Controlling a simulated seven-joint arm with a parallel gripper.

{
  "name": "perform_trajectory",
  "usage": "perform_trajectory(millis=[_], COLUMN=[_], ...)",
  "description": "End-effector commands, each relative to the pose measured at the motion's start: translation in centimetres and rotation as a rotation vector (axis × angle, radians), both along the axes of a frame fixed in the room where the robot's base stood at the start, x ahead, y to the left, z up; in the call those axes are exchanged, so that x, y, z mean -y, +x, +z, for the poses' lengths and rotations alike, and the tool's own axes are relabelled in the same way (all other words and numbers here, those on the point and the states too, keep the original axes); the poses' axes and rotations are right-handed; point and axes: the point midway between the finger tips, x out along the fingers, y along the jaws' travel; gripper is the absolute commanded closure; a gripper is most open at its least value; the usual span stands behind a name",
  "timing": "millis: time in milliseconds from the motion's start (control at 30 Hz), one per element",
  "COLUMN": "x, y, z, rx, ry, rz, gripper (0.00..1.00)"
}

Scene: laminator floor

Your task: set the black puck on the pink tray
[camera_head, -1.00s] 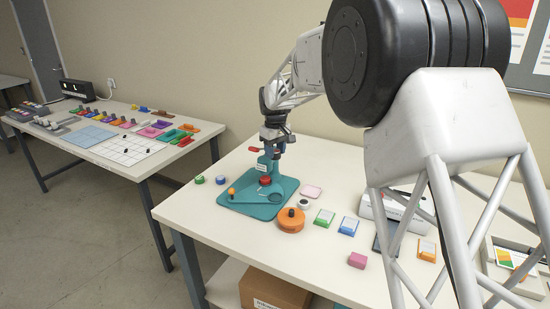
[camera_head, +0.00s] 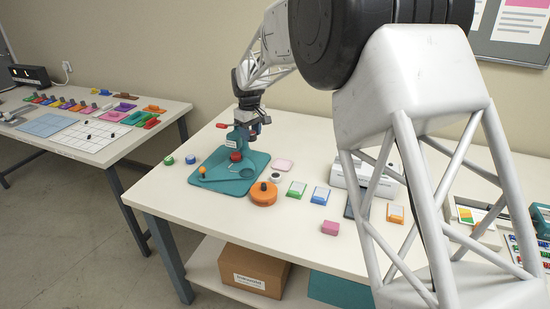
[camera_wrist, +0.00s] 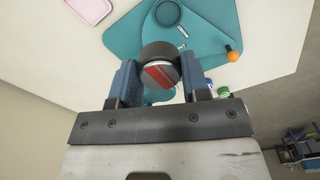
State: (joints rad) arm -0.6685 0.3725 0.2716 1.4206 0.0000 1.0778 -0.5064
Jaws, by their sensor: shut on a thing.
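In the wrist view, my gripper (camera_wrist: 160,70) is shut on a black puck (camera_wrist: 153,50). The puck's visible face carries red and grey bands. In the head view, my gripper (camera_head: 255,128) is up in the air above the back of the teal press stand, and the puck is hard to make out there. The pink tray (camera_head: 283,165) is a small, pale, rounded square flat on the table, right of the teal stand. It also shows at the top left of the wrist view (camera_wrist: 90,8), apart from the puck. I see nothing on it.
The teal press (camera_head: 212,183) has a red handle and stands close below my gripper.

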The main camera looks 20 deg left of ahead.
Motion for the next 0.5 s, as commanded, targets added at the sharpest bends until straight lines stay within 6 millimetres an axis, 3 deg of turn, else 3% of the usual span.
perform_trajectory(millis=[500], x=[12.5], y=[-1.1], z=[-9.7], rx=[-0.001], ry=[-0.001], rz=[-0.003], gripper=[0.84])
